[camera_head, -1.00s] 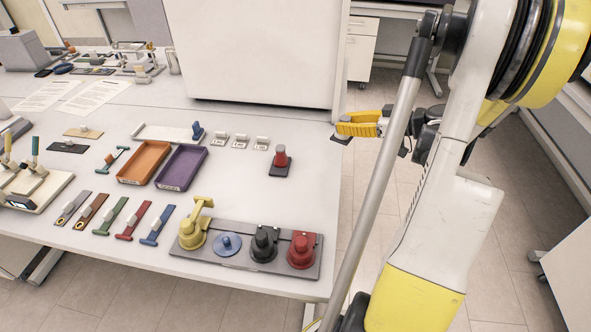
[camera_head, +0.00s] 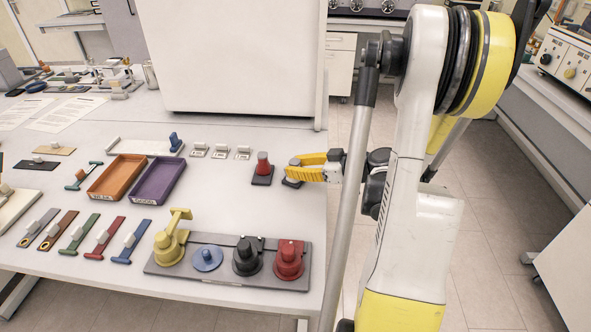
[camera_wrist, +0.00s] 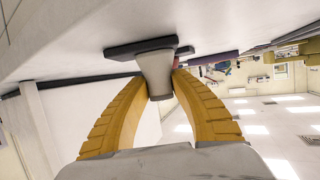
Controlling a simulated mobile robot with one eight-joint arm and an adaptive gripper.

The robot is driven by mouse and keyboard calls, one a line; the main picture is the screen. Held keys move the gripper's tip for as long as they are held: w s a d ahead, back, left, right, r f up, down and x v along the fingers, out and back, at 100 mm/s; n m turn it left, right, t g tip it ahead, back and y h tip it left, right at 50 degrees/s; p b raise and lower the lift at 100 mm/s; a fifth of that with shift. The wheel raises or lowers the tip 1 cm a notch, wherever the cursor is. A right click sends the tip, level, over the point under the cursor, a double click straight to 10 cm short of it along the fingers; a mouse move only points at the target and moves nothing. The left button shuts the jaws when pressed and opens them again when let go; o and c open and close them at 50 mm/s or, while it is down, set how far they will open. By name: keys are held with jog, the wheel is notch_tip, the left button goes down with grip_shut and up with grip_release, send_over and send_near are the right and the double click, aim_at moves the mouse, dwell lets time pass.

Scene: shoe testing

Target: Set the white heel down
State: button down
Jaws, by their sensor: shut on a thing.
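The white heel is a pale, tapered piece on a flat dark base. My yellow gripper (camera_head: 300,166) is shut on it, with one finger on each side of the pale part. In the wrist view my gripper (camera_wrist: 158,82) clasps the white heel (camera_wrist: 156,67), its dark base towards the white tabletop. In the head view the heel's dark base (camera_head: 291,184) shows below the fingers, near the table's right edge. I cannot tell whether the base touches the table. The fingers partly hide the pale part.
A red heel (camera_head: 262,165) on a similar dark base stands just left of my gripper. Small labelled blocks (camera_head: 221,152), an orange tray (camera_head: 117,176) and a purple tray (camera_head: 158,180) lie further left. A grey rack (camera_head: 220,270) with several round pieces lies in front.

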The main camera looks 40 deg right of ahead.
jog(key=c, duration=1.6)
grip_release()
jog(key=shift+f, duration=0.1)
jog(key=o, duration=0.4)
